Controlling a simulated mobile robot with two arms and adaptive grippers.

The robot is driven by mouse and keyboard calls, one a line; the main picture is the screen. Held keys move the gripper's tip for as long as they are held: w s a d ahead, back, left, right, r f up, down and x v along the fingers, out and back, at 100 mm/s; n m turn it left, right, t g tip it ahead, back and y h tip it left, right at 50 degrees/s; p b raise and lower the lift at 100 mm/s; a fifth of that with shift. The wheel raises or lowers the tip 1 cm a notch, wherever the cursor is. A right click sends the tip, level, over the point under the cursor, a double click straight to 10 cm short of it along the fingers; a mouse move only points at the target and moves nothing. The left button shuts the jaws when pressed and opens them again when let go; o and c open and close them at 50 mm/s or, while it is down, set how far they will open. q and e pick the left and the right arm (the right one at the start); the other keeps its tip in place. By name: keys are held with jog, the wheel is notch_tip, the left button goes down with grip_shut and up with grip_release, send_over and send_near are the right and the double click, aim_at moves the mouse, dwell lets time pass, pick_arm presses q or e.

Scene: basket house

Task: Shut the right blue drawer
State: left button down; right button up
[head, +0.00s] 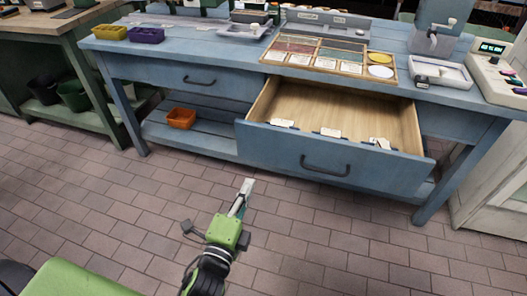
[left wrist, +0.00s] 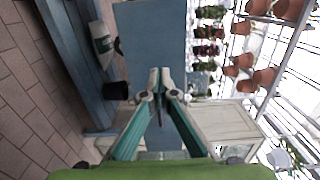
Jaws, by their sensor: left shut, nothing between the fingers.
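The right blue drawer (head: 290,156) is pulled far out of the blue table (head: 225,60) in the head view. Its dark handle (head: 325,166) is on the front panel, and the wooden inside shows with several pale labels along the front. My left gripper (head: 246,187) is shut and empty, in front of the drawer and below its left part, apart from it in the picture. In the left wrist view the shut fingertips (left wrist: 160,78) show against a blue panel (left wrist: 150,50). My right gripper is not in view.
The left drawer (head: 185,75) is shut. An orange bin (head: 181,118) sits on the lower shelf. A seed tray (head: 328,57) and a scale (head: 440,72) stand on the tabletop. The brick floor (head: 110,215) before the table is clear.

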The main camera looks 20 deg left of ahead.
aim_at(266, 145)
pick_arm(q)
jog(key=w, duration=1.2)
jog(key=shift+w+b, duration=0.3)
jog(key=shift+w, duration=0.55)
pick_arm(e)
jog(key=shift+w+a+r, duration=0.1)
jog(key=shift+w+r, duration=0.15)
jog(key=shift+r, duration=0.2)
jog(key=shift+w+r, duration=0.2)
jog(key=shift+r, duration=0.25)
